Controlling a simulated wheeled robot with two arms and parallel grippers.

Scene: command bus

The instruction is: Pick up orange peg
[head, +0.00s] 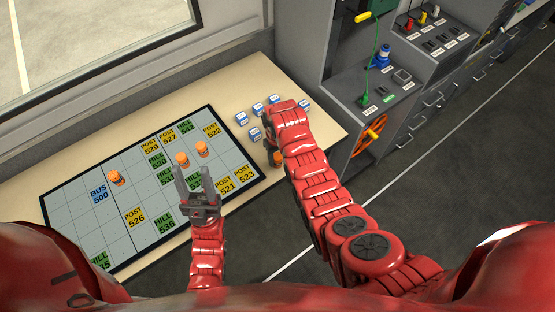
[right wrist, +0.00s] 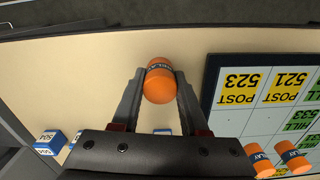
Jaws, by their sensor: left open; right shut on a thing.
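An orange peg (right wrist: 160,82) with a dark lettered band is between the two fingers of my right gripper (right wrist: 160,90), which is shut on it. In the head view this peg (head: 277,158) shows at the table's edge, right of the board, partly hidden by my right arm. I cannot tell whether it touches the table. Two more orange pegs stand on the board, one at its middle (head: 182,159) and one just right of it (head: 202,149). Another orange peg (head: 116,178) is on the left part. My left gripper (head: 193,172) is open and empty over the board, near the middle pegs.
The gridded board (head: 88,232) with yellow, green and blue labels covers much of the beige table (head: 150,100). Several small white-and-blue blocks (head: 242,118) lie beyond its right end. A grey console (head: 375,90) with an orange wheel (head: 370,135) stands to the right.

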